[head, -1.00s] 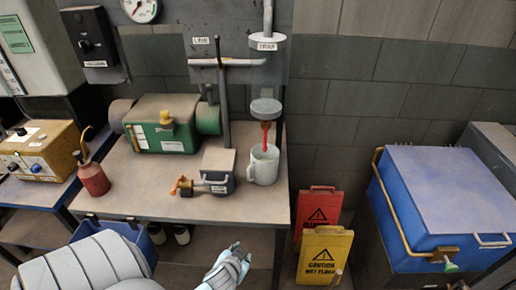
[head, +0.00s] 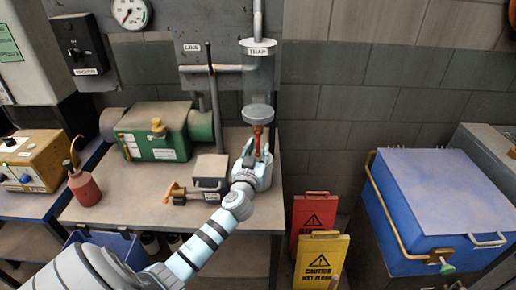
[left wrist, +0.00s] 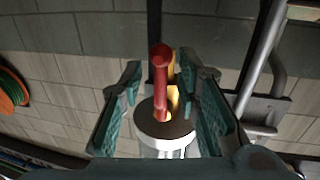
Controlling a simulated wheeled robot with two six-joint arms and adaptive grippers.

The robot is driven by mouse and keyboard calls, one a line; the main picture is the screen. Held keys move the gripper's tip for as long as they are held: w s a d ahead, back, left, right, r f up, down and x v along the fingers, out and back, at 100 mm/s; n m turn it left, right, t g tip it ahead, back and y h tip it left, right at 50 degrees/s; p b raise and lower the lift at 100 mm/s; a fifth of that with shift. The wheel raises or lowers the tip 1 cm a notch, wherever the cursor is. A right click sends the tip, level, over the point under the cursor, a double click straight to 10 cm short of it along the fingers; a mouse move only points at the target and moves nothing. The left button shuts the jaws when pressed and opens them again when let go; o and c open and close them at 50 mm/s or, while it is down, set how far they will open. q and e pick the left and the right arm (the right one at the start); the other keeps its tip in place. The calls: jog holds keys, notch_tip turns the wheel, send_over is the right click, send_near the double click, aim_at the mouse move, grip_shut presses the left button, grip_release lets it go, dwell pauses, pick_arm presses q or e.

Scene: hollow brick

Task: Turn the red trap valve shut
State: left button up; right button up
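The red trap valve handle (head: 257,154) hangs below the clear trap (head: 259,85) marked TRAP in the head view. In the left wrist view the red handle (left wrist: 160,75) points toward the camera, with brass (left wrist: 174,92) behind it and a pale-rimmed round part (left wrist: 165,131) below. My left gripper (head: 257,148) is at the valve. In the left wrist view its two teal fingers (left wrist: 162,98) stand on either side of the handle, with gaps showing, so it is open around the handle. My right gripper is in neither view.
The white mug under the trap is mostly hidden by my left gripper. Caution signs (head: 322,262) and a blue chest (head: 440,200) are at right.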

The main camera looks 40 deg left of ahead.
pick_arm(q)
jog(key=shift+w+a, duration=0.15)
jog(key=shift+w, duration=0.1)
jog(key=shift+c, duration=0.2)
jog(key=shift+a, duration=0.1)
grip_shut()
